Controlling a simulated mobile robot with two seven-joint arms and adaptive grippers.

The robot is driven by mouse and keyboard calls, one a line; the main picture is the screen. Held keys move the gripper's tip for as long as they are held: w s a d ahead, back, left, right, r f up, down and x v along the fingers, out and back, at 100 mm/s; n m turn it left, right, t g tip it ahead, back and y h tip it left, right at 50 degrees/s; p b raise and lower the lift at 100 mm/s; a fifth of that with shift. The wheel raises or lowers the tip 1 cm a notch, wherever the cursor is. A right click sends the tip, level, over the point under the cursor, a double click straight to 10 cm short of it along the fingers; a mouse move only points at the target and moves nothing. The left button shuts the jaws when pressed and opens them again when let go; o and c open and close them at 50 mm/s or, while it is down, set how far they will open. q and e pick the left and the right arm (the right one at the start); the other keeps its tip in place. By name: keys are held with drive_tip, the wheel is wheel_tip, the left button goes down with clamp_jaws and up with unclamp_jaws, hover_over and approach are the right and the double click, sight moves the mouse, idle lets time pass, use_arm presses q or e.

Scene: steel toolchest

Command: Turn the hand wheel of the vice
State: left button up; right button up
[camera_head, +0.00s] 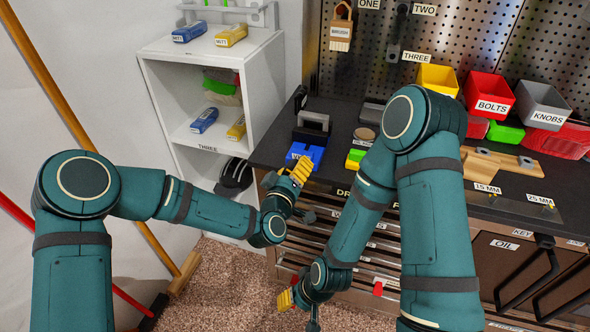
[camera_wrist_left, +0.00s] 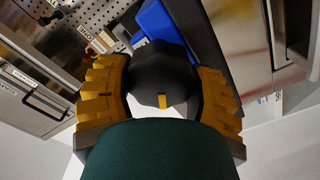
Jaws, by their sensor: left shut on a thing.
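The vice (camera_head: 306,154) is blue with a grey jaw block and stands at the left end of the dark worktop. In the left wrist view its blue body (camera_wrist_left: 160,27) shows beyond the dark hand wheel (camera_wrist_left: 155,75), which carries a small yellow mark. My left gripper (camera_head: 291,178) is at the front of the vice. Its yellow fingers (camera_wrist_left: 160,95) lie on both sides of the hand wheel and are shut on it. In the head view the gripper mostly hides the wheel. My right gripper (camera_head: 289,298) is low in front of the drawers, partly hidden by its own arm.
A white shelf (camera_head: 160,95) with blue and yellow boxes stands left of the worktop. Yellow, red (camera_head: 489,93) and grey bins and a wooden board (camera_head: 500,160) are on the right of the worktop. Drawers are below. A broom (camera_head: 70,110) leans at the left.

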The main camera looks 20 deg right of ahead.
use_arm(q)
drive_tip(key=o, duration=1.2)
drive_tip(key=v, duration=1.2)
